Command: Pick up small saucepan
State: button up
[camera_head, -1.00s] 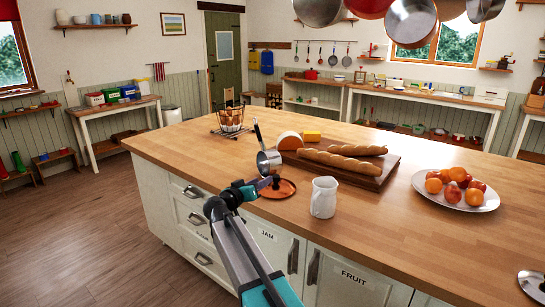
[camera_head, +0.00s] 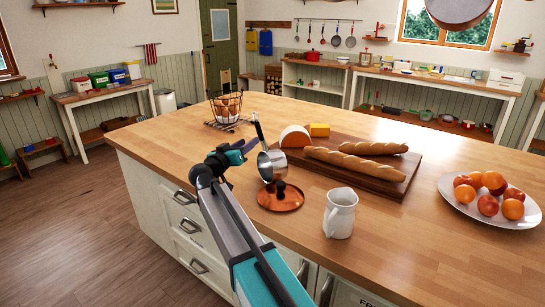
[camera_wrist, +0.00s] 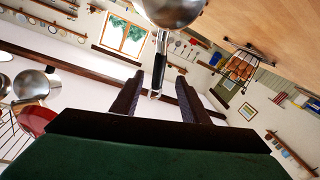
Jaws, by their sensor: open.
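The small saucepan (camera_head: 272,166) is a steel pan with a dark handle, on the wooden island top left of the bread board. It looks tilted, with the handle pointing up. My gripper (camera_head: 254,146) is open beside the handle. In the wrist view, the black handle (camera_wrist: 159,68) points between the two open fingers of my gripper (camera_wrist: 158,82), with room on both sides. The steel bowl of the saucepan (camera_wrist: 173,8) is cut off at the top edge. I cannot tell from these views how deep the handle sits between the fingers.
A copper lid (camera_head: 281,197) lies just in front of the pan, and a white jug (camera_head: 340,213) stands to its right. A wire basket (camera_head: 228,108) is behind. The board (camera_head: 375,184) holds baguettes and cheese. A fruit plate (camera_head: 470,206) is at right.

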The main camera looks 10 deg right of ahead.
aim_at(259, 134)
jog(key=shift+d+r, duration=0.1)
jog(key=shift+d, duration=0.15)
jog(key=shift+w, duration=0.15)
jog(key=p+x, duration=0.2)
jog(key=x, duration=0.5)
jog(key=shift+w+d, duration=0.1)
jog(key=shift+w+d+p, duration=0.3)
jog(key=shift+w+d, duration=0.05)
jog(key=shift+w, duration=0.15)
jog(key=shift+p+x, duration=0.95)
jog(key=shift+x, duration=0.2)
jog(key=p+x, duration=0.1)
jog(key=x, duration=0.1)
jog(key=shift+w+d, duration=0.1)
jog(key=shift+w, duration=0.35)
